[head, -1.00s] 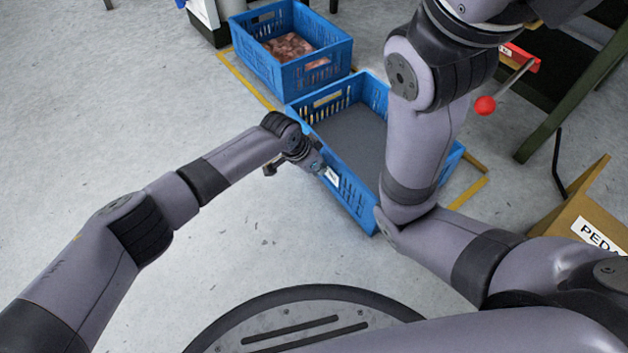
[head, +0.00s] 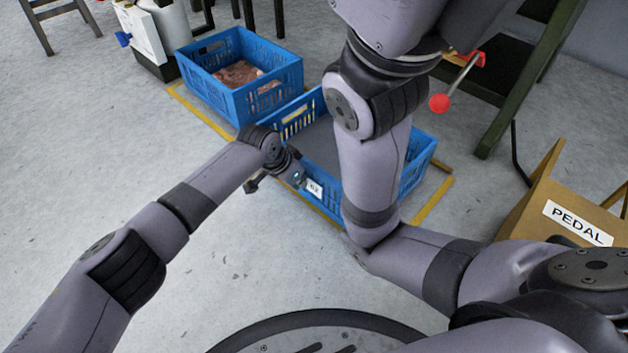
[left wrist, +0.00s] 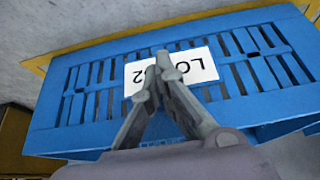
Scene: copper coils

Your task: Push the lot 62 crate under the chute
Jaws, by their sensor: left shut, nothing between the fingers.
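The lot 62 crate (head: 408,180) is a blue slatted crate with a dark grey inside. It stands on the floor behind my right arm, which hides its middle. Its white label (head: 314,188) faces me and also shows in the left wrist view (left wrist: 200,66), partly covered by my fingers. My left gripper (head: 300,181) is shut and empty at the crate's near wall, beside the label. In the left wrist view the closed fingertips (left wrist: 164,68) overlap the label; I cannot tell whether they touch. My right gripper is out of view. I cannot make out the chute.
A second blue crate (head: 240,105) holding copper-coloured pieces stands behind, to the left. Yellow floor lines (head: 433,201) run round the crates. A red-knobbed lever (head: 439,103), dark green frame (head: 535,75) and wooden PEDAL box (head: 530,207) are at right. Floor at left is clear.

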